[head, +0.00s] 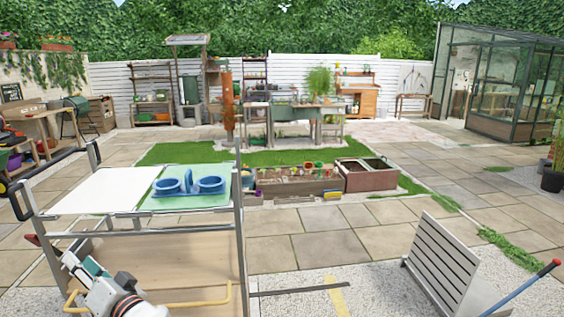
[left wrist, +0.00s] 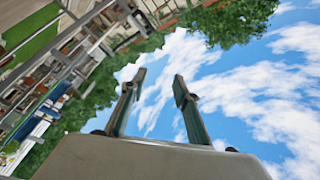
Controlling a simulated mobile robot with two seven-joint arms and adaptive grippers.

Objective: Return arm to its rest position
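My left arm (head: 112,297) comes in at the bottom left of the head view, low in front of the wooden front of a cart. My left gripper (left wrist: 159,77) shows in the left wrist view with its two fingers apart. Only sky shows between the fingers, so it is open and empty. The fingers point up toward the clouds and touch nothing visible. In the head view the fingertips are small and hard to make out. My right gripper and arm are not in view.
The metal-framed cart (head: 240,235) stands close by my left arm. On its top lie a white board (head: 100,190) and a blue holder (head: 190,194) with round openings. Open paving (head: 330,245) lies between.

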